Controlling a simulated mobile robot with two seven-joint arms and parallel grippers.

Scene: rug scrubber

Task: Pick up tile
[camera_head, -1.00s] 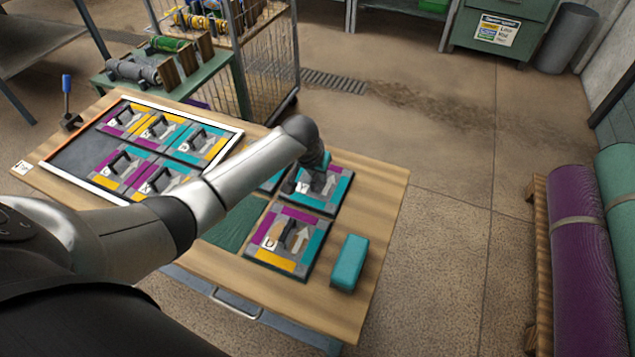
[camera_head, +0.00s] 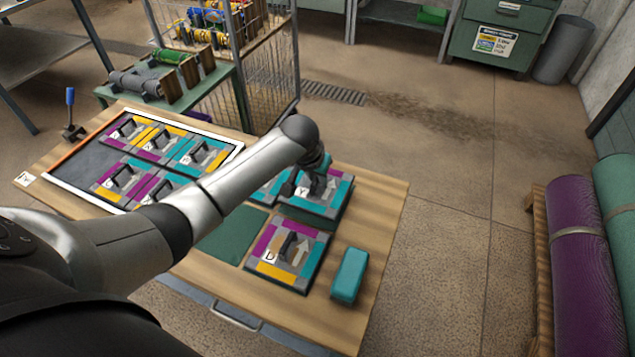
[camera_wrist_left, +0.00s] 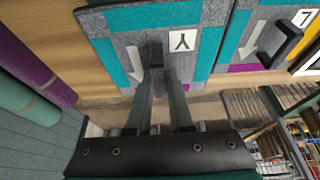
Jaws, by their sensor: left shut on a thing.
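My left gripper (camera_head: 308,184) is shut on this tile's black handle. In the left wrist view, the two fingers (camera_wrist_left: 157,62) close on the handle. The tile looks raised a little, its dark side edge showing. Another tile (camera_head: 288,271) with purple, teal and yellow edges lies in front of it. The right gripper is not in view.
A teal block (camera_head: 349,275) lies at the right of the table (camera_head: 385,200). A framed board (camera_head: 75,160) with several tiles is at the left. A bare green patch (camera_head: 230,238) lies left of the front tile.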

